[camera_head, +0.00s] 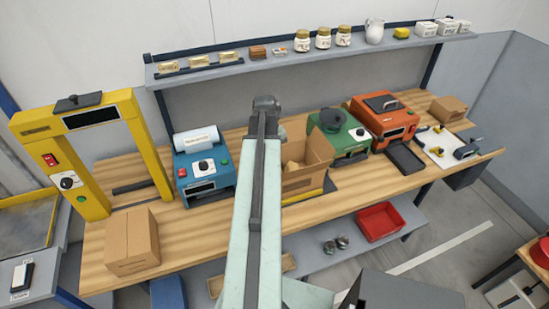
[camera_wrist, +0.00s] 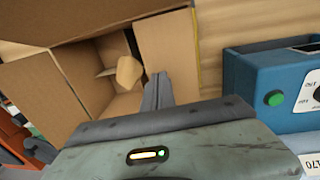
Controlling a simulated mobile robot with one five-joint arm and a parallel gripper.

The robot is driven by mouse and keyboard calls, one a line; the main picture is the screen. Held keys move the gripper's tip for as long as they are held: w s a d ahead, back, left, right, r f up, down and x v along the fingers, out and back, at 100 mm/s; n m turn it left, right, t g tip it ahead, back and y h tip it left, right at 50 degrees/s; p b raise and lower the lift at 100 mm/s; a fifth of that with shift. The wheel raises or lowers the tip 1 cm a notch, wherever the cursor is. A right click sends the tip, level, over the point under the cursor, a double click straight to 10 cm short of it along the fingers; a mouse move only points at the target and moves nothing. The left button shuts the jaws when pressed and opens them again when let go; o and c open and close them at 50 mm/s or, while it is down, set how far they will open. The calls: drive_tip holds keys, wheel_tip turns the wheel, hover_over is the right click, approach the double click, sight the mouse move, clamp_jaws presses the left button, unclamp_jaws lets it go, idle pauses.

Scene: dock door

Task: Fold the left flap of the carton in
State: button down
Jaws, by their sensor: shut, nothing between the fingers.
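The open brown carton (camera_head: 312,172) stands on the bench in the head view, with its left side hidden behind my arm. In the wrist view the carton (camera_wrist: 83,78) shows from above, turned around, with a tan object (camera_wrist: 128,73) inside. Its left flap (camera_wrist: 172,45) is on the right there, on the blue machine's side, and looks spread outward. My gripper (camera_wrist: 158,88) is shut and empty, at the border between this flap and the opening. I cannot tell whether it touches the flap. Other flaps at the top and left also stand outward.
A blue machine (camera_head: 203,172) stands left of the carton, a green one (camera_head: 341,136) close on its right. A closed box (camera_head: 132,243) sits at the bench's left front by a yellow frame (camera_head: 40,122). A loaded shelf (camera_head: 225,68) runs behind. Bare bench lies left of the blue machine.

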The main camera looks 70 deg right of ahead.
wheel_tip(320, 180, up, 14)
drive_tip(key=p, duration=1.4)
drive_tip(key=w+a+n+t, duration=0.1)
drive_tip(key=w+a+n, duration=0.1)
drive_tip(key=w+a, duration=0.95)
drive_tip(key=w+a+n, duration=0.3)
drive_tip(key=w+a, duration=0.5)
drive_tip(key=w, duration=0.7)
drive_tip(key=w+a+n, duration=0.2)
drive_tip(key=w+a, duration=0.2)
drive_tip(key=a, duration=0.9)
drive_tip(key=w+a+f+n, duration=0.1)
drive_tip(key=w+a, duration=0.3)
drive_tip(key=a, duration=0.9)
drive_tip(key=w+a+n, duration=0.2)
drive_tip(key=w+a, duration=0.2)
drive_tip(key=a, duration=0.9)
wheel_tip(320, 180, down, 21)
drive_tip(key=s+b, duration=0.2)
drive_tip(key=b, duration=1.9)
drive_tip(key=shift+s+d+r+y, duration=0.2)
drive_tip(key=shift+s+d+y, duration=0.1)
drive_tip(key=shift+d+y, duration=0.15)
